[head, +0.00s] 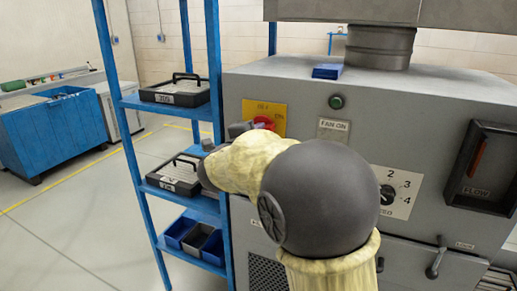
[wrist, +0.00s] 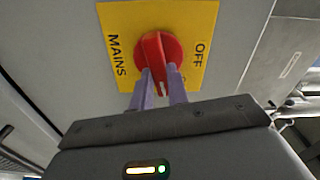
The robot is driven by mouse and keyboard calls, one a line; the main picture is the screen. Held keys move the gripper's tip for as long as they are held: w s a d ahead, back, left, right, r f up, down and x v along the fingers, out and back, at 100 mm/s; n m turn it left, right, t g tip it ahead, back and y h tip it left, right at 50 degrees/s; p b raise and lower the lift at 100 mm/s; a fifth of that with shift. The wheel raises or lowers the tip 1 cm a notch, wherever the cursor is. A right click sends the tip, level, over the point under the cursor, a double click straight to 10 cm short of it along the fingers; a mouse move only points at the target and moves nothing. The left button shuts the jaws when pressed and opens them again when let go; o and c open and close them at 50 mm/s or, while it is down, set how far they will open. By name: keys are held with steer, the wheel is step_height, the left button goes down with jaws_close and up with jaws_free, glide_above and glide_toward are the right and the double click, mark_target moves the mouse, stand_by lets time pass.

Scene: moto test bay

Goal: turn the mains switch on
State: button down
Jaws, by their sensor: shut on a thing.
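The mains switch is a round red knob with a raised grip (wrist: 153,50) on a yellow plate (wrist: 120,18). The plate reads MAINS on one side and OFF on the other in the wrist view. A pale mark shows at the lower end of the grip there. My gripper (wrist: 160,82) is shut on the grip, with one purple finger on each side. In the head view the red knob (head: 264,121) is partly hidden by my gripper (head: 240,131), which reaches it from the left front; the plate's lettering is small there.
The grey cabinet also carries a green button (head: 336,102) above a FAN ON label, a numbered dial (head: 388,194) and a FLOW gauge (head: 480,168). A blue shelf rack (head: 147,180) with black cases stands close on the left. Open floor lies beyond it.

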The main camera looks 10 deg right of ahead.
steer(key=shift+f+m+b, duration=0.25)
steer(key=shift+m+b, duration=0.95)
steer(key=shift+b, duration=0.2)
steer(key=c, duration=1.4)
jaws_free()
steer(key=shift+r, duration=0.1)
steer(key=shift+o, duration=0.2)
steer(key=b+v, duration=0.1)
steer(key=v, duration=1.6)
steer(key=shift+s, duration=0.15)
steer(key=shift+a, duration=0.1)
